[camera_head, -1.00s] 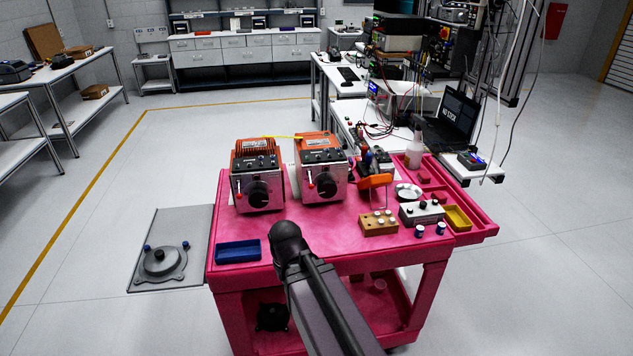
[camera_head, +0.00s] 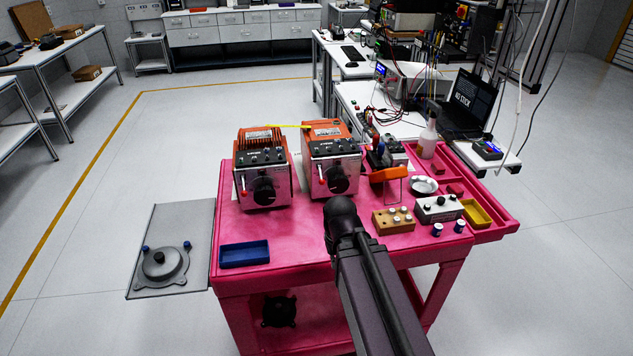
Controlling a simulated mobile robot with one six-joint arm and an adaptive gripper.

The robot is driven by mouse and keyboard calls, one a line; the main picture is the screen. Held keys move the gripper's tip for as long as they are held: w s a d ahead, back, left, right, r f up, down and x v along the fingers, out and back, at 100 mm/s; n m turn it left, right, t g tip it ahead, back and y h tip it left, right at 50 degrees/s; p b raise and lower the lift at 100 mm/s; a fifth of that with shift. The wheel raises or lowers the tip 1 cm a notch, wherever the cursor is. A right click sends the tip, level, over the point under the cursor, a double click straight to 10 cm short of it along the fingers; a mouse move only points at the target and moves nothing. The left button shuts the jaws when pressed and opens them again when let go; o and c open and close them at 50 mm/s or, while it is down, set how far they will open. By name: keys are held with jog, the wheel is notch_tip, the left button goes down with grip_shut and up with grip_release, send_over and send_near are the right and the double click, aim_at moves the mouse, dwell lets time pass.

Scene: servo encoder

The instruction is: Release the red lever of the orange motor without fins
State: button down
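Two orange-topped motors with silver front panels stand side by side on the pink cart (camera_head: 295,245). The left motor (camera_head: 263,170) has a ribbed, finned top. The right motor (camera_head: 332,160) has a smooth orange top with a pale label and no fins. Its red lever (camera_head: 322,182) shows small at the left of its front panel, beside a black knob; its exact position is too small to tell. My arm rises from the bottom right to a dark rounded joint in front of the right motor. My gripper cannot be made out.
A blue tray (camera_head: 245,254) lies at the cart's front left. On the right are a wooden block (camera_head: 393,220), a grey knob box (camera_head: 438,208), a yellow tray (camera_head: 476,213), an orange-handled item (camera_head: 388,174) and a spray bottle (camera_head: 428,137).

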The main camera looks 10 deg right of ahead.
jog(key=shift+d, duration=0.25)
jog(key=w+h, duration=0.1)
jog(key=w, duration=0.1)
jog(key=w+n+h+b, duration=0.1)
jog(key=w, duration=0.1)
jog(key=w+f+n+h+b, duration=0.1)
jog(key=w, duration=0.2)
jog(key=shift+d+f+h, duration=0.1)
jog(key=shift+d+h, duration=0.2)
jog(key=shift+d, duration=0.1)
jog(key=w+n+h, duration=0.1)
jog(key=w, duration=0.1)
jog(key=w+n+t+h+b, duration=0.1)
jog(key=w, duration=0.2)
jog(key=w+a+r+n+h+b, duration=0.1)
jog(key=w, duration=0.1)
jog(key=shift+w+t+h, duration=0.15)
jog(key=shift+t+h, duration=0.25)
jog(key=w+a+r+n+t+h+b, duration=0.3)
jog(key=w+a+r+n+t+h, duration=0.1)
jog(key=w+a, duration=0.5)
notch_tip(320, 180, up, 3)
jog(key=w+n+h, duration=0.1)
jog(key=w+h, duration=0.1)
jog(key=shift+w+n, duration=0.35)
jog(key=shift+n, duration=0.05)
jog(key=shift+d+f, duration=0.15)
